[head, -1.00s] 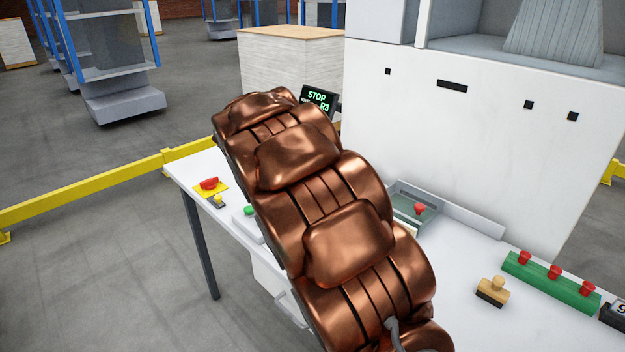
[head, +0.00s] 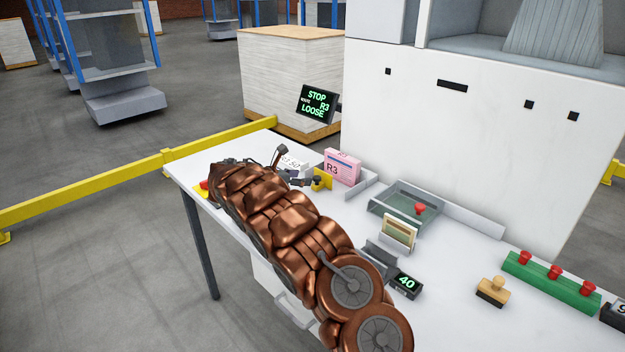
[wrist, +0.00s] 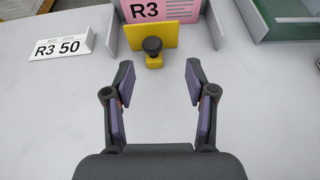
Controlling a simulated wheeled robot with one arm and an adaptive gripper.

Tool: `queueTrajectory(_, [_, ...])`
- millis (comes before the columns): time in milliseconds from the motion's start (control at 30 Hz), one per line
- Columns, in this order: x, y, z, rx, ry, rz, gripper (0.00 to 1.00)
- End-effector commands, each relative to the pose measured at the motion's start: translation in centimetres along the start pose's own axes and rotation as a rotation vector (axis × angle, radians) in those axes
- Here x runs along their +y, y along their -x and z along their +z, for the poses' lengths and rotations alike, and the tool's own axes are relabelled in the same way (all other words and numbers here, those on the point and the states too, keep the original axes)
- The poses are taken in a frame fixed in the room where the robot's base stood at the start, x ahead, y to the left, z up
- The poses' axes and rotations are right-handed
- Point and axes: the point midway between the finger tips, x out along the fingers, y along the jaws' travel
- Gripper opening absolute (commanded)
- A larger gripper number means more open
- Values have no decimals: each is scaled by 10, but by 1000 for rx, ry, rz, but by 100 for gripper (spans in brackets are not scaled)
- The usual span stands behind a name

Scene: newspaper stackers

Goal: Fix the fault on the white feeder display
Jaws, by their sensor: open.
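The black display (head: 318,103) on the white feeder reads "STOP", "R3", "LOOSE" in green, with a small line I cannot read surely. My gripper (head: 296,169) is open and empty over the far end of the white table. In the wrist view, my open fingers (wrist: 154,90) point toward a yellow block with a black round knob (wrist: 152,46), which stands just beyond the fingertips, between them sideways. The yellow piece also shows in the head view (head: 322,179). A pink box marked R3 (head: 342,166) stands right behind it; it also shows in the wrist view (wrist: 160,10).
A tray with a red knob (head: 407,203), a dark counter showing 40 (head: 406,282), a wooden stamp (head: 493,291) and a green bar with red buttons (head: 552,280) are on the table.

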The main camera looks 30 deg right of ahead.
Motion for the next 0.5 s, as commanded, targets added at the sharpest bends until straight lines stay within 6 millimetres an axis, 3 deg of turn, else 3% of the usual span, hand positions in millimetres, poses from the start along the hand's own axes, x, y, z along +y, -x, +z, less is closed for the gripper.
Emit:
queueTrajectory(267, [11,-10,-8,-10,41,18,56])
queueTrajectory(500, [11,-39,-7,-9,40,16,56])
